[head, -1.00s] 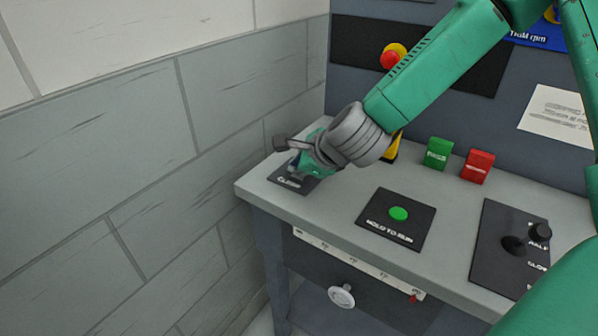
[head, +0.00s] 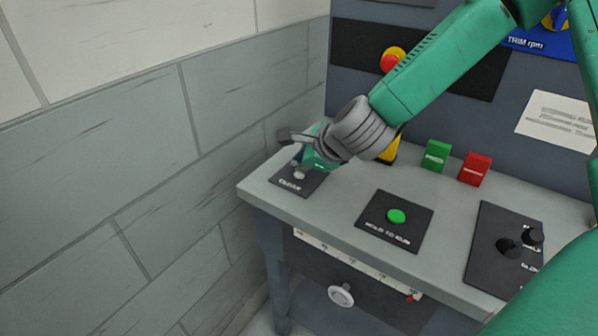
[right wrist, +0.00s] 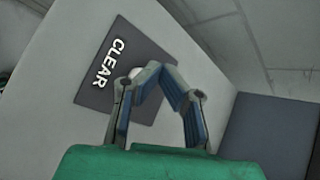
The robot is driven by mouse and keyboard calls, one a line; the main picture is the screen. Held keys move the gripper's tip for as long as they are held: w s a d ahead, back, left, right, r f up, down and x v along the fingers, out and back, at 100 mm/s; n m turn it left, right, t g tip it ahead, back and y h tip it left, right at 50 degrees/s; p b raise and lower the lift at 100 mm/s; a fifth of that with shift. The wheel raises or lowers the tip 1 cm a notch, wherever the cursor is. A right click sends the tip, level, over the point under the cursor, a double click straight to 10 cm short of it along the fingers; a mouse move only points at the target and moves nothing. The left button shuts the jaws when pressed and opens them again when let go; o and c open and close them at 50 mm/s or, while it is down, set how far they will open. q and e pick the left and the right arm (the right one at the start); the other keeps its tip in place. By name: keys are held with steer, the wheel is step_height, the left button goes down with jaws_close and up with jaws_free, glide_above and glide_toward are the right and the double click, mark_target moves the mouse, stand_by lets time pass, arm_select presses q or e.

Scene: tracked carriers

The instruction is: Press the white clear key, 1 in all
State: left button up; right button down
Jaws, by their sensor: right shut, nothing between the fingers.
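The clear key is a small white button (head: 299,174) on a dark plate marked CLEAR (head: 289,184), at the desk's left end in the head view. In the right wrist view the white key (right wrist: 136,72) shows partly behind the fingers, on the CLEAR plate (right wrist: 97,86). My right gripper (head: 300,163) is just above the key in the head view. In the right wrist view its fingers (right wrist: 158,71) meet at the tips with nothing between them. Whether the tips touch the key I cannot tell. My left gripper is not in view.
A green HOLD TO RUN button (head: 397,216) sits to the right on the desk (head: 345,187). Behind are green (head: 436,155) and red (head: 474,168) blocks and a red emergency knob (head: 391,61). Black knobs (head: 510,246) are at right. A grey wall (head: 150,190) stands close at left.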

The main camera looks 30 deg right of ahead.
mark_target(300, 174)
steer(key=shift+r+p, duration=1.95)
steer(key=shift+r, duration=0.45)
steer(key=shift+f, duration=0.1)
